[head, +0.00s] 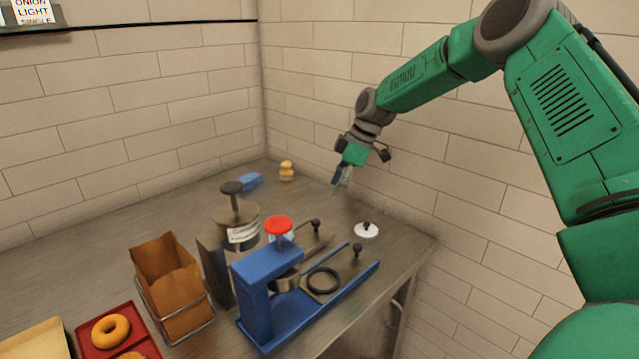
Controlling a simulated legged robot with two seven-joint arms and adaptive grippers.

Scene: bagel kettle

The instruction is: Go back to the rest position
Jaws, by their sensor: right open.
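My right gripper (343,178) hangs at the end of the green arm that comes in from the right. It points down over the back right part of the counter, near the tiled wall. Its fingers look open, and I see nothing held between them. A white lid with a black knob (366,231) lies on the counter below and to the right of it. My left gripper is not in view.
A blue press with a red knob (262,290) stands near the counter's front edge. Beside it are a labelled grey canister (238,222), a brown paper bag in a wire holder (168,287), and a red tray (86,338) with bagels. A blue item (249,181) lies behind.

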